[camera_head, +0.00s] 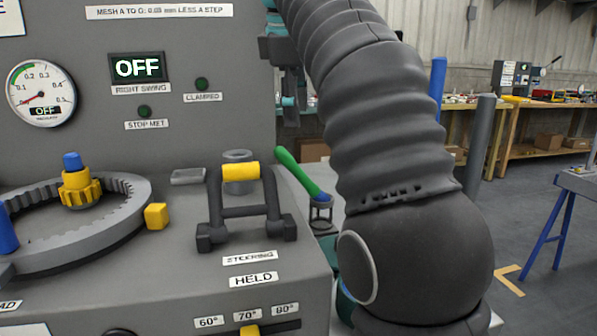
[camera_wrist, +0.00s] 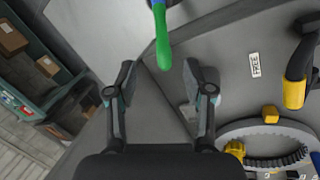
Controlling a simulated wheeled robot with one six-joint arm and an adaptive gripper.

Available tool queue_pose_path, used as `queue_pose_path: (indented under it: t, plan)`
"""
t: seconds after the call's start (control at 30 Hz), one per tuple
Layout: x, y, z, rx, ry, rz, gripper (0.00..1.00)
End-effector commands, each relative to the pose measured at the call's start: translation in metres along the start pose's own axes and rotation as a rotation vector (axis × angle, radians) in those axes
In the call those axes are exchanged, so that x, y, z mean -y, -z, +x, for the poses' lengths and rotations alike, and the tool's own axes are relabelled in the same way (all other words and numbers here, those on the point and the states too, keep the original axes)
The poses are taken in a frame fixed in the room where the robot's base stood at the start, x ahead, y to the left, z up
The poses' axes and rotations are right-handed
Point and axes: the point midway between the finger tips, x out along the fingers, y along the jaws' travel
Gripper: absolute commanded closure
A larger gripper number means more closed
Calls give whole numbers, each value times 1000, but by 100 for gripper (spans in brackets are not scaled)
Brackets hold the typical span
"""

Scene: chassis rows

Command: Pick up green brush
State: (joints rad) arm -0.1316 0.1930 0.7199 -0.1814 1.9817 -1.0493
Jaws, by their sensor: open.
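The green brush (camera_head: 298,173) stands tilted at the right edge of the grey machine, its green handle upper left and its blue part lower right. Its lower end is by a small dark holder (camera_head: 320,210); whether it sits inside is unclear. In the wrist view the green handle (camera_wrist: 162,42) points down from the top edge, with its end between the two fingertips in the picture. My gripper (camera_wrist: 162,75) is open and empty, with a finger on each side of that line. The depth between them is unclear. In the head view my gripper (camera_head: 289,103) hangs above the brush.
A dark lever frame with a yellow grip (camera_head: 240,171) stands just left of the brush. A ring gear (camera_head: 130,222) and a yellow pinion (camera_head: 80,190) are further left. A grey post (camera_head: 478,140) and a blue post (camera_head: 437,80) rise behind my arm.

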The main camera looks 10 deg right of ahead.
Motion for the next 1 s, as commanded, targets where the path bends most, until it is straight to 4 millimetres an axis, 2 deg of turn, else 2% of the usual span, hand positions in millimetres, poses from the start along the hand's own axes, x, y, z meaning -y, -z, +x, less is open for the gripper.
queue_pose_path:
  t: [0.27,0.7,1.0]
  plan:
    - [1,1,20,1,2,-7,48]
    - [0,0,76,1,1,-2,48]
    - [0,2,97,1,1,-2,48]
